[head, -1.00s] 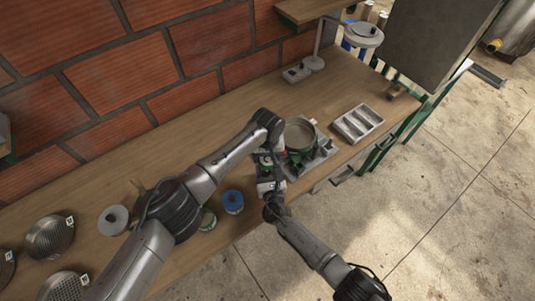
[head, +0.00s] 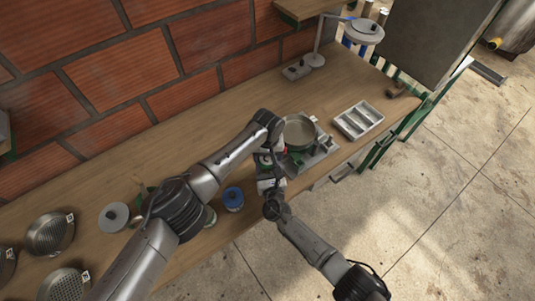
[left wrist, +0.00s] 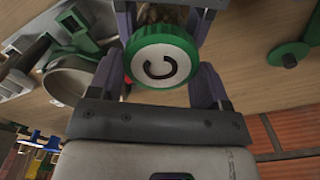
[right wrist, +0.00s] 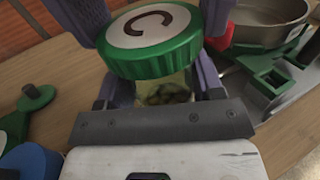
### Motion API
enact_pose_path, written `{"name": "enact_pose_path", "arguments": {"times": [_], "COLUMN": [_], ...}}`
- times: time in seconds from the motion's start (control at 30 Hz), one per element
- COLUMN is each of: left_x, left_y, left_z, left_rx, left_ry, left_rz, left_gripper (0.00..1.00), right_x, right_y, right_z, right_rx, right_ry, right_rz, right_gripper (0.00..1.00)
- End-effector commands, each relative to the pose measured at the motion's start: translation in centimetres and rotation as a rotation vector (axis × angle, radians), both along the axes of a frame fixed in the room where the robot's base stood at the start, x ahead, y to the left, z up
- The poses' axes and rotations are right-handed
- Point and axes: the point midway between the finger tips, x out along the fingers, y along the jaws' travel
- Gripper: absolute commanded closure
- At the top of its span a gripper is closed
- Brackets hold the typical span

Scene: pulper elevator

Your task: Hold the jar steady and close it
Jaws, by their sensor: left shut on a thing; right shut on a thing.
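The jar is clear glass with olive-coloured contents (right wrist: 165,92); its green ribbed lid (right wrist: 155,42) sits on top with a dark curved arrow on a white disc. The lid also faces the camera in the left wrist view (left wrist: 163,62). My left gripper (left wrist: 163,22) is shut with its fingers on both sides of the jar, seemingly just below the lid. My right gripper (right wrist: 152,25) is shut with its fingers on both sides of the lid. Finger contacts are partly hidden. In the head view, the arms mostly cover the jar.
A round pan (head: 298,132) stands on a grey fixture right of the jar. A grey divided tray (head: 358,120) lies farther right. A blue-topped container (head: 232,199) stands left of the jar, near the bench's front edge. Sieves (head: 50,233) lie far left.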

Motion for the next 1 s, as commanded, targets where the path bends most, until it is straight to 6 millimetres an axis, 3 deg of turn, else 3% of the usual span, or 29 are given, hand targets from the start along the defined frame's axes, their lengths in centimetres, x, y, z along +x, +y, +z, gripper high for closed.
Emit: {"name": "enact_pose_path", "arguments": {"times": [0.43, 0.47, 0.57, 1.0], "left_x": [-0.01, 0.00, -0.01, -0.13], "left_y": [-0.02, -0.01, -0.04, -0.35], "left_z": [-0.89, -0.88, -0.88, -0.91], "left_rx": [0.000, 0.000, 0.000, 0.000], "left_ry": [0.000, 0.000, 0.000, 0.000], "left_rz": [0.000, -0.001, -0.036, -0.742], "left_gripper": [0.51, 0.51, 0.51, 0.51], "right_x": [-0.01, -0.01, -0.01, -0.03], "right_y": [-0.03, -0.03, -0.03, -0.03], "right_z": [-0.07, -0.07, -0.07, -0.08], "right_rx": [-0.001, -0.001, -0.001, 0.000], "right_ry": [0.001, 0.001, 0.001, 0.001], "right_rz": [0.000, 0.000, 0.000, 0.000], "right_gripper": [0.81, 1.00, 1.00, 1.00]}}
